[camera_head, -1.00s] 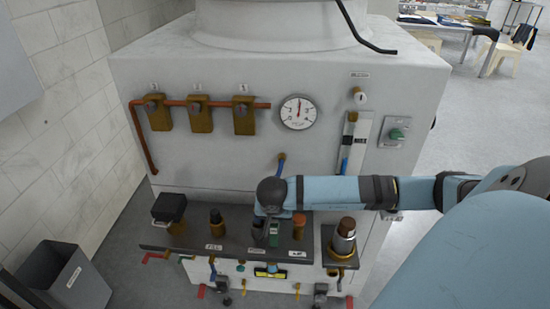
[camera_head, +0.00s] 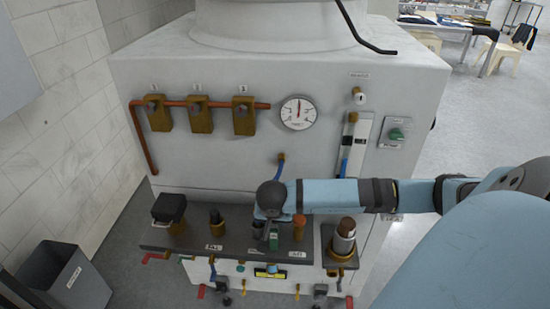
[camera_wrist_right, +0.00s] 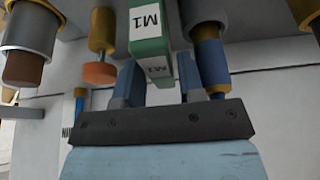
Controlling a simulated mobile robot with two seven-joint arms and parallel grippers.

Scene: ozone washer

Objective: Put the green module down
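The green module (camera_head: 274,242), labelled M1, stands on the dark shelf (camera_head: 183,242) of the white machine. It also shows in the right wrist view (camera_wrist_right: 150,48), where the scene appears upside down. My right gripper (camera_head: 270,226) reaches down over the module. In the right wrist view its two fingers (camera_wrist_right: 158,80) are apart on either side of the module's end. A narrow gap shows beside the right-hand finger; contact at the left-hand finger is unclear. The gripper looks open. My wrist partly hides the module from the head. My left gripper is not in view.
An orange-topped post (camera_head: 299,226) stands close right of the module, and a brown-capped cylinder (camera_head: 344,236) farther right. A dark post (camera_head: 216,222) and a black-topped block (camera_head: 169,209) stand to the left. A grey bin (camera_head: 65,278) is on the floor.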

